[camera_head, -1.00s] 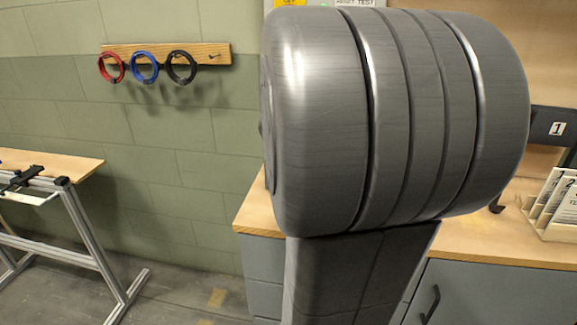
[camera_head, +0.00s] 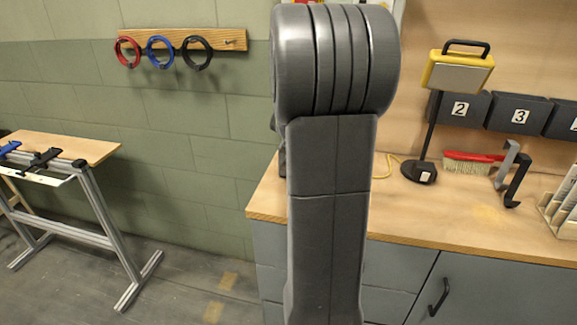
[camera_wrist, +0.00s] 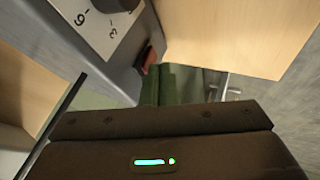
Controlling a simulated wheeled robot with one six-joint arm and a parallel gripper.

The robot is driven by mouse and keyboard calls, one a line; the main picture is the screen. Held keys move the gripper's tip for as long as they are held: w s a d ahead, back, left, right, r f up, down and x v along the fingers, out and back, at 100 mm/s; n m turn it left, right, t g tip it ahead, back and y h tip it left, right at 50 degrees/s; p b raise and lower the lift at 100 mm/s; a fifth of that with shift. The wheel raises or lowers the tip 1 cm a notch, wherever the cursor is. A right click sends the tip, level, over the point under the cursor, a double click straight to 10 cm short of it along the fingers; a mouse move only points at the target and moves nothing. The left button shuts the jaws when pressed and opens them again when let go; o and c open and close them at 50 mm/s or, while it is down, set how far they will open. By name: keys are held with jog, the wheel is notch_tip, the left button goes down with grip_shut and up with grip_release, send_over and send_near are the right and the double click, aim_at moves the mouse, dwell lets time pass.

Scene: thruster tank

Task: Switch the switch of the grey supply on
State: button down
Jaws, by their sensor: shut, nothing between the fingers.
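The grey supply (camera_wrist: 118,62) fills the upper left of the wrist view, seen at a steep tilt. Its pale dial plate (camera_wrist: 100,22) carries printed numbers. A small red switch (camera_wrist: 149,57) sits at the edge of its grey face; I cannot tell its position. My gripper (camera_wrist: 162,72) is shut and empty, with its tips close to the switch. I cannot tell whether they touch it. In the head view my arm hides the gripper and most or all of the supply.
The wooden bench top (camera_head: 430,222) carries a yellow lamp (camera_head: 458,72), a red-handled brush (camera_head: 468,162) and dark hooks (camera_head: 516,180). Numbered bins (camera_head: 515,113) hang behind. Coloured rings (camera_head: 160,52) hang on the green wall. A trestle table (camera_head: 75,148) stands left, with clear floor between.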

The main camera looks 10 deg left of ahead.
dwell(0.3)
jog(key=shift+w+r+g+p, duration=0.25)
jog(key=shift+w+g+p, duration=0.05)
jog(key=shift+w+p, duration=0.1)
jog(key=shift+f, duration=0.15)
jog(key=shift+r, duration=0.85)
jog(key=shift+s, duration=0.15)
